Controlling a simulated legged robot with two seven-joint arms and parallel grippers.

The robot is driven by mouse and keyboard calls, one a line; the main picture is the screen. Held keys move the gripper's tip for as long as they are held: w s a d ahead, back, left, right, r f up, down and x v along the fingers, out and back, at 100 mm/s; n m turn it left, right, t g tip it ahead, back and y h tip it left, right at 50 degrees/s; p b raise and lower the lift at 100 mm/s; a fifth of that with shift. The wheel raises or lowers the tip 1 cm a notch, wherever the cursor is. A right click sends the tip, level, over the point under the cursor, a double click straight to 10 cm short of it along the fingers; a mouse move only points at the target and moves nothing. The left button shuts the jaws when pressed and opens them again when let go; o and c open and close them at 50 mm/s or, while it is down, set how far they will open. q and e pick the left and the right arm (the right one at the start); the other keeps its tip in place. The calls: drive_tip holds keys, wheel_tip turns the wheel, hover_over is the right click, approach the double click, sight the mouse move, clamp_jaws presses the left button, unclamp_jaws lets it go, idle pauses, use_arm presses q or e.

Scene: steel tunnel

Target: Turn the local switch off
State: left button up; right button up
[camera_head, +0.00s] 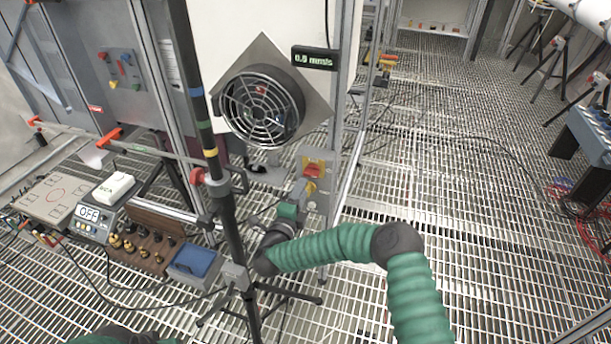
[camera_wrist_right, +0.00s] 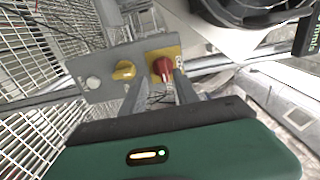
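A grey switch panel (camera_wrist_right: 107,72) is mounted on the post below the fan. It carries a red rotary knob (camera_wrist_right: 163,69) on a yellow plate, a yellow knob (camera_wrist_right: 124,70) and a pale round button (camera_wrist_right: 93,83). The red knob also shows in the head view (camera_head: 313,171). Which one is the local switch is not labelled legibly. My right gripper (camera_wrist_right: 162,82) is open and empty, its fingers pointing at the panel with the red knob between the tips; contact cannot be told. My left gripper is not in view.
A round caged fan (camera_head: 262,106) and a display (camera_head: 314,58) reading about 0.0 mm/s are above the panel. A tripod pole (camera_head: 232,230) stands left of my right forearm. Control boxes (camera_head: 95,218) sit at left.

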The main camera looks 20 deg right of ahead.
sight(310, 176)
drive_tip(key=b+x, duration=0.1)
drive_tip(key=x, duration=0.5)
drive_tip(key=shift+d, duration=0.45)
drive_tip(key=shift+a+r, duration=0.15)
drive_tip(key=shift+r, duration=0.1)
drive_tip(key=shift+c, duration=0.5)
drive_tip(key=shift+f, duration=0.1)
clamp_jaws()
